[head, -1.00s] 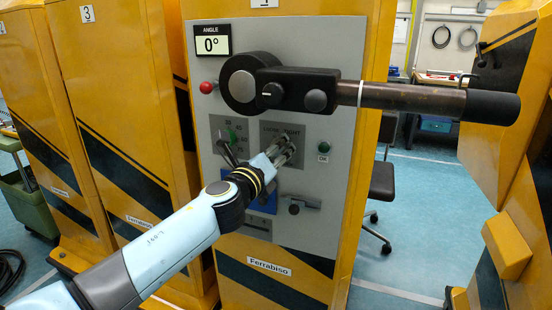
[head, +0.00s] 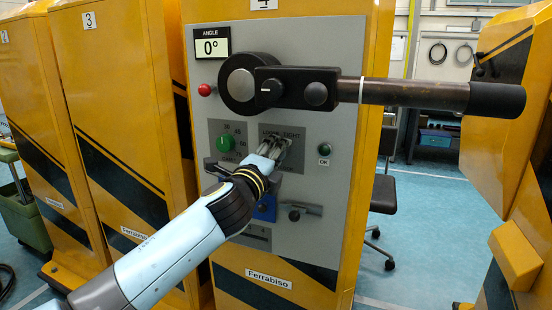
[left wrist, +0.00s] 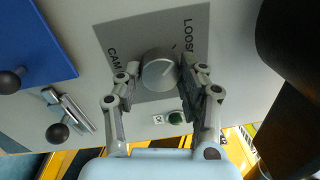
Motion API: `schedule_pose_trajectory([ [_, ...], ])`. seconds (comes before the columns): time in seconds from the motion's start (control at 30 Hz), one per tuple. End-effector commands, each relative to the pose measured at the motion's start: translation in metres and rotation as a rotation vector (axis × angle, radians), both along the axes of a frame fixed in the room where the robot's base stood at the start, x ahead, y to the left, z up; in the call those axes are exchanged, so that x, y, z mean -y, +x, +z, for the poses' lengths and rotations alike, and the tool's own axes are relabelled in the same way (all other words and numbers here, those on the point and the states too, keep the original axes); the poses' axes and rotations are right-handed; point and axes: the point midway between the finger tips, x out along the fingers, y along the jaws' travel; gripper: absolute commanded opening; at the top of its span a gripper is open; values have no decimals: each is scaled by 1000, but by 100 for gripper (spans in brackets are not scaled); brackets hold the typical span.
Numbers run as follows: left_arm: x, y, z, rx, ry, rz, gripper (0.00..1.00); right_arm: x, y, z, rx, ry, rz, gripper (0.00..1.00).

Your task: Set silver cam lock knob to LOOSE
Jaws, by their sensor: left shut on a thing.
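The silver cam lock knob (left wrist: 158,73) is a round metal knob on a grey plate (left wrist: 120,34). In the left wrist view the plate carries the words "LOOSE" and "CAM". My left gripper (left wrist: 160,78) has its two fingers on either side of the knob, shut on it. In the head view my left gripper (head: 276,150) reaches the panel just under the "LOOSE" and "TIGHT" lettering and mostly covers the knob. The knob's exact setting is hard to read. My right gripper is in neither view.
A large black lever (head: 400,92) sticks out to the right above the plate. A green knob (head: 226,144) is to the left, a green OK button (head: 323,162) to the right. A blue panel (head: 265,208) and small black-knobbed handle (head: 294,214) sit below. The display (head: 211,47) reads 0°.

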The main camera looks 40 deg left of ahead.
Motion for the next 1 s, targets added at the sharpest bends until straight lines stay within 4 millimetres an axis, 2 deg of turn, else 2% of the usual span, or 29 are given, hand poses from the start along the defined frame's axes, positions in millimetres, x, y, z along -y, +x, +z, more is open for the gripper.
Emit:
schedule_pose_trajectory([
  [0.53,0,0,-2,3,-27,1,8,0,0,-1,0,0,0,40],
  [0.57,0,0,-2,3,-27,1,43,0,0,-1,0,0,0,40],
  [0.7,0,0,-1,4,-26,1,61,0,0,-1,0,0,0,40],
  [0.73,0,0,-1,4,-26,1,64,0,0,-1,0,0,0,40],
  [1.0,0,-1,-1,4,-24,1,64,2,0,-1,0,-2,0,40],
])
